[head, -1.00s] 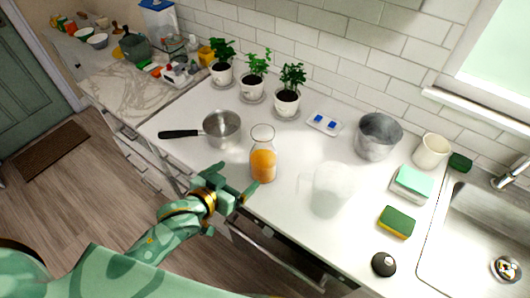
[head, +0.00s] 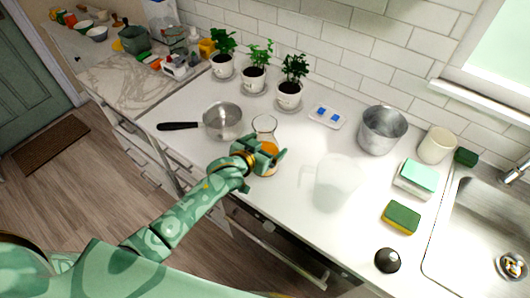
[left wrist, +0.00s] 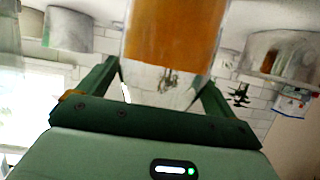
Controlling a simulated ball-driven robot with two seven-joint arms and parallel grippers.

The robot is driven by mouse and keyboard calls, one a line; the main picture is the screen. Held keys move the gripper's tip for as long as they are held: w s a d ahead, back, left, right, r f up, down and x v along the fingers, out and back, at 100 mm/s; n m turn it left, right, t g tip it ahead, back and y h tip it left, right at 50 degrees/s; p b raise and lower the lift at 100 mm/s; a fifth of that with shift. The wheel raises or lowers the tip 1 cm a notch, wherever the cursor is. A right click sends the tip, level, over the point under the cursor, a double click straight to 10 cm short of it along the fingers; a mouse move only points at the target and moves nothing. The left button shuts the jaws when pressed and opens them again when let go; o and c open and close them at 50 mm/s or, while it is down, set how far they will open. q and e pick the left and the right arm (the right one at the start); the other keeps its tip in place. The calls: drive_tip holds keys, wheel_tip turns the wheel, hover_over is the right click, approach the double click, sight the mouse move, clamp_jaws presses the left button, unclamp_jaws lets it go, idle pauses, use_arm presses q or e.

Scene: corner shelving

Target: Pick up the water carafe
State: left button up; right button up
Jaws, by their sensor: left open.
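A clear glass carafe (head: 265,125) with orange liquid in its lower part stands upright on the white counter in the head view. My left gripper (head: 277,160) is at the front of it and hides part of its lower body. In the left wrist view the carafe (left wrist: 172,35) fills the top middle, with the open fingers of my left gripper (left wrist: 160,75) on either side of it. I cannot tell whether they touch the glass. A translucent, handled pitcher (head: 335,183) stands to the right. My right gripper is not in view.
A saucepan (head: 223,121) stands left of the carafe, its black handle pointing left. Behind are potted plants (head: 255,78) and a small blue-and-white tray (head: 328,116). A metal bucket (head: 381,130), sponge (head: 401,217), black round object (head: 387,260) and sink (head: 478,235) lie to the right.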

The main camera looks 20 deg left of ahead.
use_arm(q)
drive_tip(key=shift+s, duration=0.15)
drive_tip(key=c, duration=1.5)
drive_tip(key=shift+r, duration=0.15)
drive_tip(key=shift+c, duration=1.3)
drive_tip(key=shift+r, duration=0.1)
drive_tip(key=shift+r+p, duration=0.3)
drive_tip(key=shift+r, duration=0.75)
drive_tip(key=s+r, duration=0.1)
drive_tip(key=r, duration=0.1)
drive_tip(key=s+r+p, duration=0.1)
drive_tip(key=s+r, duration=0.1)
drive_tip(key=s+r+p, duration=0.1)
drive_tip(key=r, duration=0.1)
drive_tip(key=shift+s+a+r, duration=0.15)
drive_tip(key=shift+s+r, duration=0.1)
drive_tip(key=shift+r, duration=0.05)
drive_tip(key=p, duration=0.1)
approach(262, 135)
drive_tip(key=shift+s+d+r, duration=0.2)
drive_tip(key=shift+s+d, duration=0.15)
drive_tip(key=shift+s, duration=0.1)
drive_tip(key=shift+s+d+r, duration=0.2)
drive_tip(key=shift+s+d, duration=0.2)
drive_tip(key=shift+s, duration=0.1)
